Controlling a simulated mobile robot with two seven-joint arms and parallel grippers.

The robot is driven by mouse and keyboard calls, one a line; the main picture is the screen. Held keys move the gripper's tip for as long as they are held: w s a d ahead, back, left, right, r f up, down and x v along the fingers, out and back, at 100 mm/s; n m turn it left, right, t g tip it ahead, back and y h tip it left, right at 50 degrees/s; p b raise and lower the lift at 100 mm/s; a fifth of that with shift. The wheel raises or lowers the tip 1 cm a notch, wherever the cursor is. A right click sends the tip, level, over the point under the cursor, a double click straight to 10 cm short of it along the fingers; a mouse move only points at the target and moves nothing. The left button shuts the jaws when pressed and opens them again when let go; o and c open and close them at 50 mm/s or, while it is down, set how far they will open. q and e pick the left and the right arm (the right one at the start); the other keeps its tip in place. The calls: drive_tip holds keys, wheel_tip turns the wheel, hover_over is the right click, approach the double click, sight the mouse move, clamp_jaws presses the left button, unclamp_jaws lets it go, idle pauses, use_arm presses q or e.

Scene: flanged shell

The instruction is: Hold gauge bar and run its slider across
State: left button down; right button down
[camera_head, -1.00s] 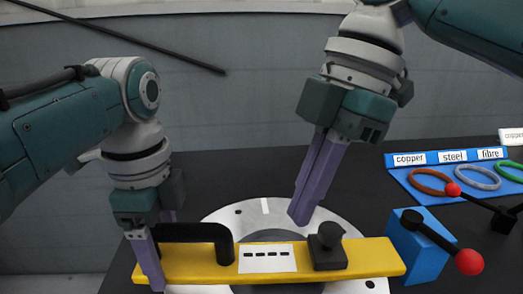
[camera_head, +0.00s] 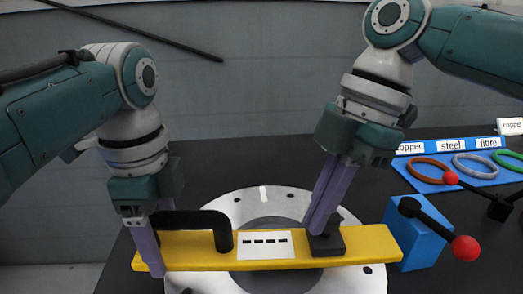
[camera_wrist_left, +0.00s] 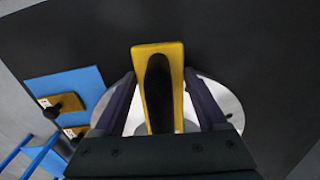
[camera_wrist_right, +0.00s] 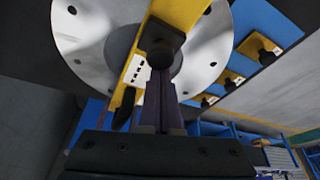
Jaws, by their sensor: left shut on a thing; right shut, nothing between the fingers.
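The yellow gauge bar (camera_head: 190,253) lies level across the front of a pale flanged ring (camera_head: 250,203), with a black arched handle (camera_head: 222,228) on its left part and a white marked label in the middle. Its black slider (camera_head: 330,244) is on the right part. My left gripper (camera_head: 157,240) is shut on the bar's left end at the handle; its fingers also flank the bar in the left wrist view (camera_wrist_left: 158,100). My right gripper (camera_head: 318,225) is shut and empty, its fingertips down at the slider and partly hiding it; whether they touch it I cannot tell.
A blue block (camera_head: 420,235) with a black lever and red ball (camera_head: 465,248) stands just right of the bar's end. Behind it is a blue tray (camera_head: 475,180) with copper, steel and fibre rings. The dark table is clear behind the flange.

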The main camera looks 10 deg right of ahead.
sight(341, 246)
drive_tip(key=d, duration=0.6)
drive_tip(key=shift+s+d, duration=0.3)
drive_tip(key=a, duration=0.1)
drive_tip(key=s+a, duration=0.1)
drive_tip(key=a, duration=0.1)
drive_tip(key=shift+a, duration=0.2)
drive_tip(key=shift+a+r, duration=0.1)
drive_tip(key=shift+r, duration=0.5)
drive_tip(key=s+v, duration=0.1)
drive_tip(key=v, duration=0.7)
drive_tip(key=shift+w+d+r, duration=0.2)
drive_tip(key=shift+w+r, duration=0.15)
drive_tip(key=shift+w, duration=0.15)
use_arm(q)
unclamp_jaws()
